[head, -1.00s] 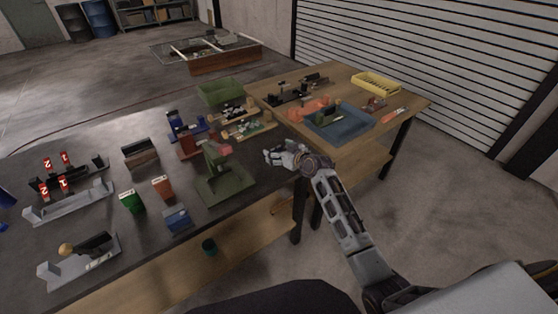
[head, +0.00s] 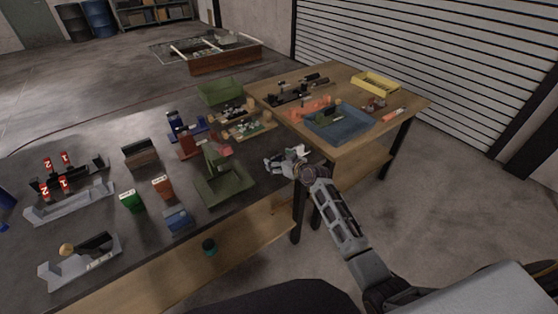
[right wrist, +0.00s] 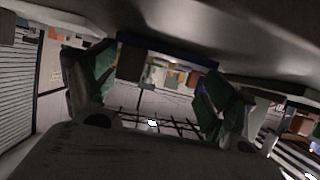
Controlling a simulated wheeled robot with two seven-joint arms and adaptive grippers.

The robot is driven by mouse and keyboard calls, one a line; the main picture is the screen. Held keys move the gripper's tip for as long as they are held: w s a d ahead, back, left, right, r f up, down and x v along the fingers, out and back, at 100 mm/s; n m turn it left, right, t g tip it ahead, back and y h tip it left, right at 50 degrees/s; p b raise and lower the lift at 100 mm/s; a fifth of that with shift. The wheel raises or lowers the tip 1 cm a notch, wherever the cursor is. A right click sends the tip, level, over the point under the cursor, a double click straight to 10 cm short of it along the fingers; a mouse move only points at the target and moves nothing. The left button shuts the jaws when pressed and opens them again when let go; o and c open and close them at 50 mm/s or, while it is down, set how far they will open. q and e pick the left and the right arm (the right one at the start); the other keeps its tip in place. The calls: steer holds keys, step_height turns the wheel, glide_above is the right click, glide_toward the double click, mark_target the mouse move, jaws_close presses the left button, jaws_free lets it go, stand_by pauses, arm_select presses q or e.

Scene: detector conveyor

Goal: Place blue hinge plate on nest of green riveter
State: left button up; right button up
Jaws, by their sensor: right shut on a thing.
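The green riveter (head: 222,187) stands on the dark table, left of my right gripper, with a flat base and an upright head. Its nest is too small to make out. My right gripper (head: 272,161) is beside the riveter, above the table's right edge and apart from the riveter. In the right wrist view, a blue strip, the blue hinge plate (right wrist: 190,58), spans between the two fingers of the shut gripper. In the head view the plate is too small or hidden to tell. My left gripper is not in view.
A blue tray (head: 358,127) and a yellow tray (head: 376,84) are on the wooden table. A green crate (head: 220,91) is at the back.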

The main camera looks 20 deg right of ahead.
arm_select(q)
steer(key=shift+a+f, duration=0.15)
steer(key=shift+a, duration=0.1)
arm_select(e)
steer(key=shift+f, duration=0.1)
steer(key=o, duration=0.7)
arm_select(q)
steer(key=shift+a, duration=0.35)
arm_select(e)
steer(key=o, duration=0.3)
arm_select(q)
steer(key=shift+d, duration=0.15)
